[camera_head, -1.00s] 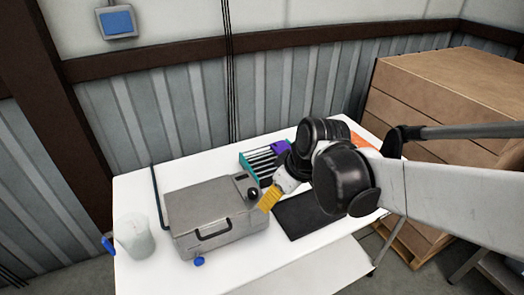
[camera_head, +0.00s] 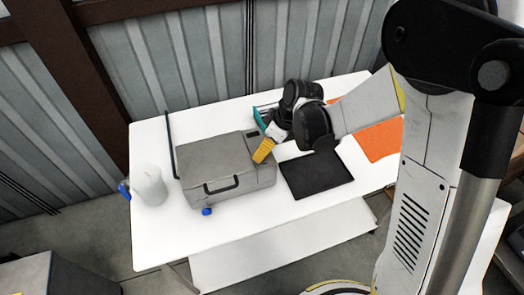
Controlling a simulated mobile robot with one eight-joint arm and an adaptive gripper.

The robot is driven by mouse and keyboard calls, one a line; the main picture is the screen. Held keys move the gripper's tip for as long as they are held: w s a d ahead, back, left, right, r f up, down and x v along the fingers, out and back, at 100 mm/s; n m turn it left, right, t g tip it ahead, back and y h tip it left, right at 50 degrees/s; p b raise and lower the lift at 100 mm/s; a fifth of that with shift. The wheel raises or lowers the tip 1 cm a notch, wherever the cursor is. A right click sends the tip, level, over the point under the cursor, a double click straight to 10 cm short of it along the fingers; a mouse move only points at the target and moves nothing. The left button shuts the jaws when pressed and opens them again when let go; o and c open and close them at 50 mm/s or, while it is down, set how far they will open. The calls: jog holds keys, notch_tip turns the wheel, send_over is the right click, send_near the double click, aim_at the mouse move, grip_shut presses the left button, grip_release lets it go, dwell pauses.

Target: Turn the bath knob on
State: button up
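The bath is a grey lidded box (camera_head: 215,160) with a dark handle (camera_head: 221,186) on its front, standing on the white table. A small dark panel (camera_head: 252,134) shows at its top right. The black knob seen there earlier is hidden now behind my gripper's yellow fingers. My gripper (camera_head: 262,152) points down at the bath's right end, overlapping it in the picture. I cannot tell whether the fingers touch the knob or how far apart they are. A small blue fitting (camera_head: 207,211) sits low at the bath's front.
A translucent white container (camera_head: 149,185) stands left of the bath on the white table (camera_head: 255,225). A black mat (camera_head: 317,174) and an orange mat (camera_head: 380,139) lie to the right. A teal rack (camera_head: 262,113), partly hidden by my arm, is behind. A grey corrugated wall is at the back.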

jog(key=shift+x, duration=0.8)
grip_shut()
jog(key=shift+m, duration=0.3)
jog(key=m+t+b, duration=0.1)
jog(key=m, duration=0.2)
jog(key=shift+h+b, duration=0.4)
jog(key=shift+m+t+h+b, duration=0.5)
jog(key=shift+m+h, duration=0.1)
jog(key=shift+m, duration=1.3)
